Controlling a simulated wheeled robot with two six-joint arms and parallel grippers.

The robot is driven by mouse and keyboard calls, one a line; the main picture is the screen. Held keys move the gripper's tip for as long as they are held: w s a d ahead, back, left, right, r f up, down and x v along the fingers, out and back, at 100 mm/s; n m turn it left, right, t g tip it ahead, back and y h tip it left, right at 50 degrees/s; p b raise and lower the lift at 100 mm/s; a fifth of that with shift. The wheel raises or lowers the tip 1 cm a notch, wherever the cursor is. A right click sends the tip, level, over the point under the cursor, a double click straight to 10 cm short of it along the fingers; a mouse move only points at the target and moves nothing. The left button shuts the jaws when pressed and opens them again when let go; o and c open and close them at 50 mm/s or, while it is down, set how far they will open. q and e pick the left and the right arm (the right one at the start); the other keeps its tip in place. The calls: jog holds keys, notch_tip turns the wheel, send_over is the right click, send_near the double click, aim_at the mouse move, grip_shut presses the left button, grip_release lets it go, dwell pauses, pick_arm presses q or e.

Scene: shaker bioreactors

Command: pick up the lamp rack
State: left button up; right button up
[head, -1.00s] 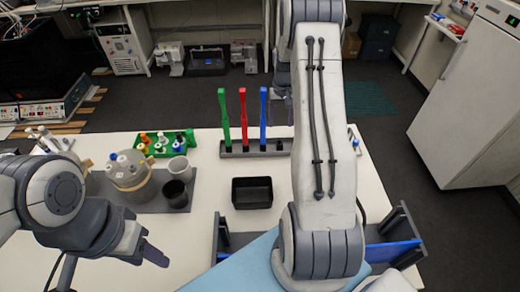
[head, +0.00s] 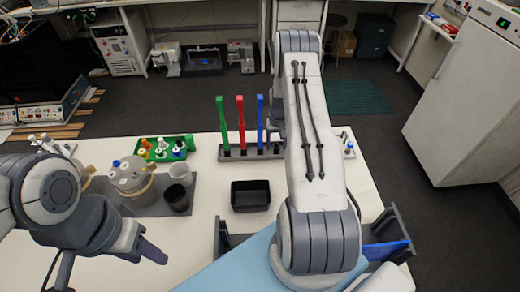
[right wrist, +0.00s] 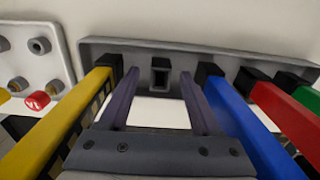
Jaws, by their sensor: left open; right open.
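The lamp rack (head: 236,154) is a long grey holder standing on the white table, with upright green, red and blue lamps. In the right wrist view the rack (right wrist: 210,62) spans the top, with a yellow lamp (right wrist: 62,128) left and blue (right wrist: 238,120), red (right wrist: 288,113) and green (right wrist: 303,95) lamps right. My right gripper (right wrist: 160,74) is open and empty, its fingers between the yellow and blue lamps, around the line of an empty square slot. Contact cannot be told. My right arm hides the rack's right end in the head view. My left gripper (head: 156,252) is open at lower left, away from the rack.
A black bin (head: 251,195) stands in front of the rack. A green tray of bottles (head: 168,150), a lidded vessel (head: 132,178) and cups stand left. A grey and blue holder (head: 385,249) is at the right front. A small white rack (right wrist: 45,55) is beside the lamp rack.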

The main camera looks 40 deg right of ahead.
grip_shut()
jog(key=shift+r, duration=0.1)
dwell(1.3)
